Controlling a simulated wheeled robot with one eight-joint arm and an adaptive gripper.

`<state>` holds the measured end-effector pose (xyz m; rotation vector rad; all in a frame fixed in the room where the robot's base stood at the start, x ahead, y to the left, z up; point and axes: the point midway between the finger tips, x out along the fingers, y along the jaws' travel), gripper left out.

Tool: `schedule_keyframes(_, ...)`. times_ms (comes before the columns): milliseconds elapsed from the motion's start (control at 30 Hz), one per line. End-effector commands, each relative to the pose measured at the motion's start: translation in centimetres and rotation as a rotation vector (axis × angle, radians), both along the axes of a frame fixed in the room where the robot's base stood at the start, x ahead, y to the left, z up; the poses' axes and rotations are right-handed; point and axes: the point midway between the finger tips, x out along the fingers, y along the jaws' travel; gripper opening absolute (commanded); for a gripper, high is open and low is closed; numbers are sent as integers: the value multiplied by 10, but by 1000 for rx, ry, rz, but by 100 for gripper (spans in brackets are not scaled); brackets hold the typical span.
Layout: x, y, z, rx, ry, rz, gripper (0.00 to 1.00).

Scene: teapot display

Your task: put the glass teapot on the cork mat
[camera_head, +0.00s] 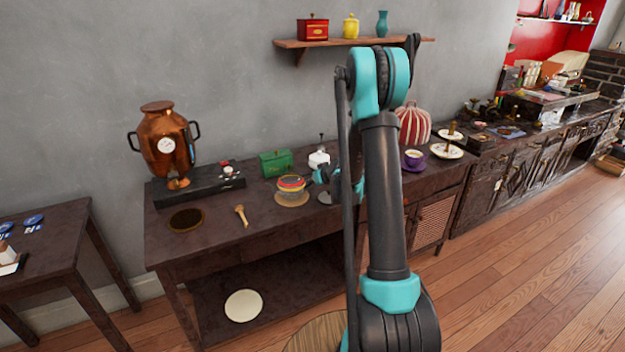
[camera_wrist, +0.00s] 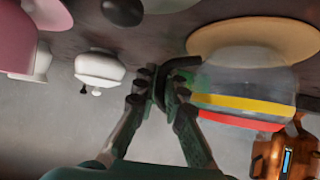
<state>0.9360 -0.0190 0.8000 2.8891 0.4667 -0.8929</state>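The glass teapot (camera_head: 290,184), clear with yellow and red bands, is over the pale tan cork mat (camera_head: 292,203) on the dark wooden table. In the upside-down wrist view, the teapot (camera_wrist: 240,100) is at the right, its base against or very close to the mat (camera_wrist: 265,33). I cannot tell whether they touch. My gripper (camera_wrist: 162,78) is beside the teapot, its fingers closed together around the teapot's dark handle (camera_wrist: 185,64). In the head view, my gripper (camera_head: 325,175) is at the teapot's right, partly hidden by my arm.
A green box (camera_head: 275,163) and a white pot (camera_head: 319,158) stand behind the teapot. A wooden spoon (camera_head: 241,215) and a dark round disc (camera_head: 187,219) lie to its left. A copper urn (camera_head: 165,140) stands farther left. A purple cup (camera_head: 413,160) is to the right.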

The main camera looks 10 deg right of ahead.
Motion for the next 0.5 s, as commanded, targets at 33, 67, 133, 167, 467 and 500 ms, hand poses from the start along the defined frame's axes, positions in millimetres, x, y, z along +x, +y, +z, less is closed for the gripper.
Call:
schedule_keyframes(33,0,0,0,0,0,0,19)
schedule_keyframes(67,0,0,0,0,0,0,22)
schedule_keyframes(133,0,0,0,0,0,0,30)
schedule_keyframes(167,0,0,0,0,0,0,30)
schedule_keyframes(467,0,0,2,0,0,0,30)
schedule_keyframes(500,-1,0,4,0,0,0,30)
